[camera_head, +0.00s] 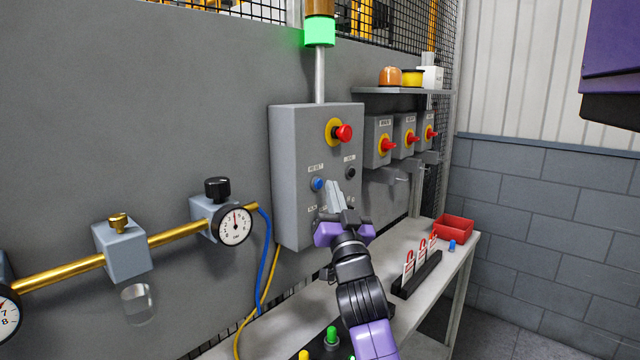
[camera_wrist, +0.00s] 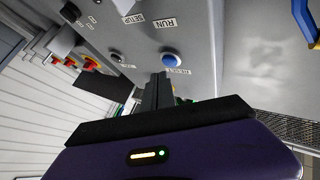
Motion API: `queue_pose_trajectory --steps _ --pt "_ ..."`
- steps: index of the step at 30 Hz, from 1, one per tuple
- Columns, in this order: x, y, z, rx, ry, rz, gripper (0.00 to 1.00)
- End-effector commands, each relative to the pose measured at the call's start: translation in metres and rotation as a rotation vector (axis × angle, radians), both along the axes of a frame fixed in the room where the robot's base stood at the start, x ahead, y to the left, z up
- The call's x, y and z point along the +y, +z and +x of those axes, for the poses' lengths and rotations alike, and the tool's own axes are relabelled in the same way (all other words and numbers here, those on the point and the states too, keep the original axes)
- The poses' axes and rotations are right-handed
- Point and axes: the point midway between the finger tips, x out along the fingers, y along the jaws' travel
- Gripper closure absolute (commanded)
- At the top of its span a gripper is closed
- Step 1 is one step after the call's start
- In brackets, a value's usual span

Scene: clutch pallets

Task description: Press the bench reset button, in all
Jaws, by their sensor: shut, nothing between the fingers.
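The blue reset button (camera_head: 317,184) is on the front of the grey control box (camera_head: 288,150), under a small label. In the wrist view the blue button (camera_wrist: 170,57) stands out in its pale ring, with the RESET label upside down below it. My gripper (camera_head: 334,187) is shut and empty in front of the box, its fingertips just right of the button in the head view. In the wrist view my gripper's fingertips (camera_wrist: 160,76) are close below the button in the picture. A small gap shows there; I cannot tell its depth. The box's lower controls are partly hidden by my gripper.
A red emergency stop (camera_head: 343,133) and a black button (camera_head: 351,173) share the box's front. Red-handled switch boxes (camera_head: 379,142) stand to the right. A red bin (camera_head: 453,228) and a tag rack (camera_head: 417,275) are on the bench. A gauge (camera_head: 233,226) is left.

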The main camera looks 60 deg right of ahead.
Motion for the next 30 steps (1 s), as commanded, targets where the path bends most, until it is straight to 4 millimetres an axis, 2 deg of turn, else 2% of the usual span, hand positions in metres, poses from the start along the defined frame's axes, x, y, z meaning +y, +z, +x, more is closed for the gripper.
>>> queue_pose_trajectory --steps 7,21,30 --pt "0.000 0.001 -0.002 0.000 -0.001 0.000 1.00" --pt "0.009 0.002 -0.042 0.002 -0.002 0.002 1.00" --pt "0.012 0.000 -0.049 -0.001 0.000 -0.001 1.00"
